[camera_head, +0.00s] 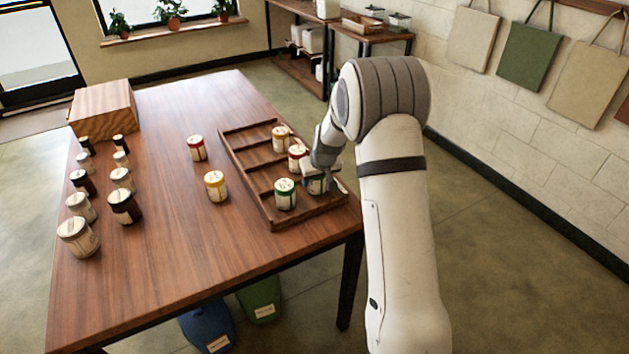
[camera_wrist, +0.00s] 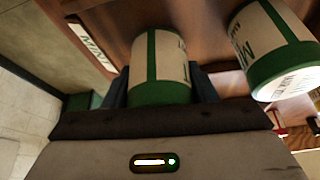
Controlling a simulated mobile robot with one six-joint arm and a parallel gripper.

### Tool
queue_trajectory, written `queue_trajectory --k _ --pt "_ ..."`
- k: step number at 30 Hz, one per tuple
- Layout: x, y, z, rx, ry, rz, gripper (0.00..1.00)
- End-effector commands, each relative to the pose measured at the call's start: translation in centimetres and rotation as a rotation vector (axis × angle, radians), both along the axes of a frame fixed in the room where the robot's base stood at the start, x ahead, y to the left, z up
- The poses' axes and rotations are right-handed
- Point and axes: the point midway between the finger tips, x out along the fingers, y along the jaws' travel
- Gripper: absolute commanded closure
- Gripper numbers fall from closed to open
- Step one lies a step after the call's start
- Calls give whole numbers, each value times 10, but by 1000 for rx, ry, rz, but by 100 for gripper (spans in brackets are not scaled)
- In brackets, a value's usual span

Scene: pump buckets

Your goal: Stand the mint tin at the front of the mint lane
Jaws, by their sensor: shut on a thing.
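My gripper (camera_head: 322,173) is shut on a mint tin (camera_wrist: 158,62), white with a green stripe and green band. In the head view this tin (camera_head: 317,186) is partly hidden by my gripper, at the right end of the nearest lane of the wooden tray (camera_head: 272,224). A second green-lidded mint tin (camera_head: 285,195) stands to its left in the same lane. It also shows in the wrist view (camera_wrist: 272,45), right of the held tin and apart from it. A "MINT" label (camera_wrist: 92,42) shows on the tray edge. I cannot tell whether the held tin touches the lane floor.
A yellow-lidded tin (camera_head: 280,139) and a red-lidded tin (camera_head: 297,157) stand in other lanes. Another red-lidded tin (camera_head: 197,148) and yellow-lidded tin (camera_head: 216,186) stand on the table (camera_head: 180,262) left of the tray. Several jars and a wooden box (camera_head: 103,108) occupy the table's left side.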

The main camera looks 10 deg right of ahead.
Motion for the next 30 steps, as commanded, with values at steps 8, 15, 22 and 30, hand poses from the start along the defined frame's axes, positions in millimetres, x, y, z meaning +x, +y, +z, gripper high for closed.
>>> queue_trajectory --k 8,15,22,30 --pt "0 1 -9 -1 -1 3 74" --pt "0 1 -11 -1 0 3 41" --pt "0 2 -11 -1 0 3 26" --pt "0 2 -7 0 0 3 26"
